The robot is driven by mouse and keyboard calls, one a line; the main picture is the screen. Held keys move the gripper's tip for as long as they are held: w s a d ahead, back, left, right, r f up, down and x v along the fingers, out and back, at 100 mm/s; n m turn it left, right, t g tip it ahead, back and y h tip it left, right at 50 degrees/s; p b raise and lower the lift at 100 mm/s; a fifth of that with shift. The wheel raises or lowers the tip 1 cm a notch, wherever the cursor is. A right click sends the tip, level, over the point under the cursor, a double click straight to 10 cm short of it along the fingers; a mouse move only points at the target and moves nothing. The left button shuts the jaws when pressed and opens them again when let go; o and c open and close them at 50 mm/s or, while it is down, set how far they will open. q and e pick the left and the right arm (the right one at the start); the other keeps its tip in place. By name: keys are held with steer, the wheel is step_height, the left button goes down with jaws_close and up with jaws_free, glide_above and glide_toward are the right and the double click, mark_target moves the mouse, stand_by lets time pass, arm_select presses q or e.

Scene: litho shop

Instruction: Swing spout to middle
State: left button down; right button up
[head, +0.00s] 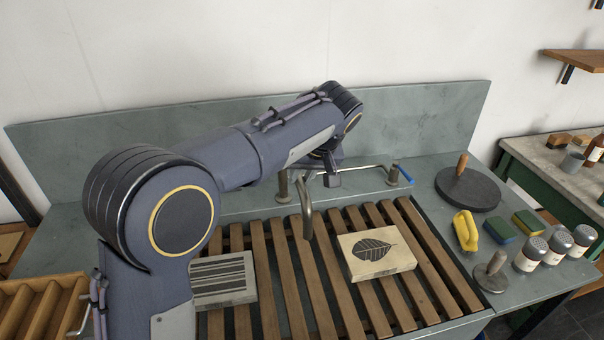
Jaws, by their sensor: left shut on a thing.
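The metal spout (307,208) rises behind the slatted sink, and its curved end hangs over the slats left of the leaf block. Its thin pipe (362,168) runs along the back toward a tap with a blue lever (406,176). My left gripper (331,180) is at the spout's bend, shut on the spout; my own arm partly hides the fingers. Another tap post (283,184) stands just left of the spout's hanging end. My right gripper is not in view.
A leaf-printed block (376,252) and a striped block (222,279) lie on the wooden slats (294,284). On the right counter are a dark round disc with a handle (468,190), a yellow item (466,231), sponges (528,223) and several shakers (557,247).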

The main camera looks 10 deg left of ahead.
arm_select(q)
steer(key=c, duration=1.3)
jaws_free()
steer(key=v, duration=0.7)
steer(key=shift+r, duration=0.35)
steer(key=shift+s+d, duration=0.1)
